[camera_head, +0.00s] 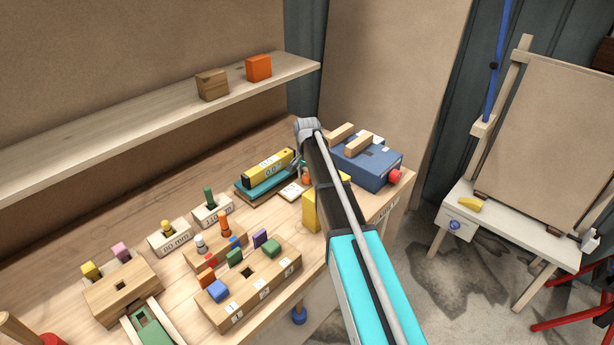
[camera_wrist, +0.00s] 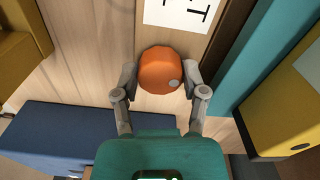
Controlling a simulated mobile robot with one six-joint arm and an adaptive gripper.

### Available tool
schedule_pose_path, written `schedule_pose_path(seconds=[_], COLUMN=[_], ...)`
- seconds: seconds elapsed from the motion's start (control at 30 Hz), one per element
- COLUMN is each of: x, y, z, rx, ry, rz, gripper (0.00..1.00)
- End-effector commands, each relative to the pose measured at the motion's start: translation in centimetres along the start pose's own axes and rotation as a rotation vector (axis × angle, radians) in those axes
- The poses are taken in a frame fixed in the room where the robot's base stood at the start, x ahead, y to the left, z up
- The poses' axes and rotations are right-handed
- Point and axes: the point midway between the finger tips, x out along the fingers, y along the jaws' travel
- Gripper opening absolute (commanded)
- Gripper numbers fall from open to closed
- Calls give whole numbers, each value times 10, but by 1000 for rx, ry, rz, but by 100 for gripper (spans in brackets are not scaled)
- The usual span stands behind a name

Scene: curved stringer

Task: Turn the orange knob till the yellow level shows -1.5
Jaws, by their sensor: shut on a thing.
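The orange knob (camera_wrist: 160,72) is round, with a pale dot near its edge, and sits between the two grey fingers of my gripper (camera_wrist: 161,80) in the wrist view. The fingers are shut on its sides. In the head view only a sliver of the orange knob (camera_head: 305,172) shows beside my arm, which hides most of the gripper. The yellow level (camera_head: 268,164) lies on a teal bar (camera_head: 262,185) just left of the knob; its white display is too small to read surely. In the wrist view the yellow level (camera_wrist: 285,115) is at the right, its reading out of sight.
A white card (camera_wrist: 185,12) with black marks lies beside the knob. A blue box (camera_head: 365,166) with a red knob stands right of my arm, and a yellow block (camera_head: 310,208) stands close by. Several pegs and wooden blocks fill the bench's front left.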

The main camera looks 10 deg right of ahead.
Motion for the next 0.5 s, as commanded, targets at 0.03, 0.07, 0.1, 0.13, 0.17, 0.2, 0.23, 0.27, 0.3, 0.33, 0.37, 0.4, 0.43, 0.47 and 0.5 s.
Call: schedule_pose_path(seconds=[0.03, 0.07, 0.1, 0.13, 0.17, 0.2, 0.23, 0.27, 0.3, 0.33, 0.37, 0.4, 0.43, 0.47, 0.5], x=[0, 0, 0, 0, 0, 0, 0, 0, 0, 0, 0, 0, 0, 0, 0], y=[0, 0, 0, 0, 0, 0, 0, 1, 1, 1, 1, 1, 1, 1, 1], z=[0, 0, 0, 0, 0, 0, 0, 0, 0, 0, 0, 0, 0, 0, 0], rx=[-4, -7, -13, -19, -25, -35, -44, -55, -71, -85, -100, -123, -140, -160, -188], ry=[0, 0, 0, 0, 0, 0, 0, 0, 0, 0, -1, -1, -1, -1, -1], rz=[1, 1, 1, 1, 1, 1, 1, 1, 1, 1, 1, 1, 1, 1, 1], gripper=[8, 8, 8, 8, 8, 8, 8, 8, 8, 8, 8, 8, 8, 8, 8])
